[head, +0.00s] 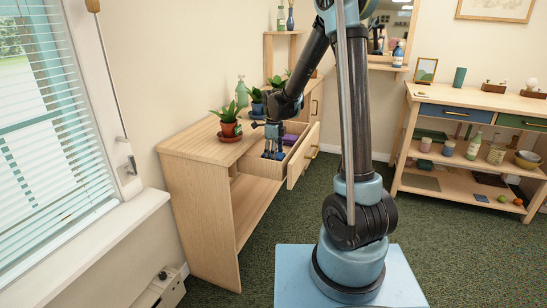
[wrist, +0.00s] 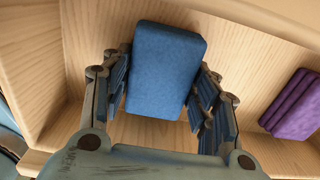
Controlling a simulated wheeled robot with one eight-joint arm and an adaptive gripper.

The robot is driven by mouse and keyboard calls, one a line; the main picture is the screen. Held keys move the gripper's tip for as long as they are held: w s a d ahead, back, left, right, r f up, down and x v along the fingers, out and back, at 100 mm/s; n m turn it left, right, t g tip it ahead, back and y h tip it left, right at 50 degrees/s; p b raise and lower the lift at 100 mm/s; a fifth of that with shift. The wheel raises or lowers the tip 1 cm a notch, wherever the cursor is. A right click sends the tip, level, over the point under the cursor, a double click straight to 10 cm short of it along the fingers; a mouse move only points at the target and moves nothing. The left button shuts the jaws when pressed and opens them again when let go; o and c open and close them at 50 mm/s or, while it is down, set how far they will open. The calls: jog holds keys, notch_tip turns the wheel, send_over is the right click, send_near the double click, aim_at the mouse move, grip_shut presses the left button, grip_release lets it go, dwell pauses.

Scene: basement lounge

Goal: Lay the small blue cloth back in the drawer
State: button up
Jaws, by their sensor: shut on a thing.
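The small blue cloth (wrist: 165,72) is a folded block between the fingers of my gripper (wrist: 163,92) in the wrist view. My gripper is shut on it. In the head view my gripper (head: 272,153) points down into the open drawer (head: 304,156) of the wooden sideboard, and the blue cloth is hard to make out there. The wrist view shows the drawer's pale wood bottom (wrist: 235,62) around the cloth. I cannot tell whether the cloth touches the bottom. A folded purple cloth (wrist: 293,104) lies in the drawer to the right; it also shows in the head view (head: 290,140).
A potted plant in a red pot (head: 229,128) stands on the sideboard top (head: 195,143), left of the drawer. More plants and a green bottle (head: 241,92) stand behind it. A shelf unit (head: 470,103) with several items stands at the right. Green carpet lies between.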

jog(key=o, duration=1)
jog(key=shift+f, duration=0.1)
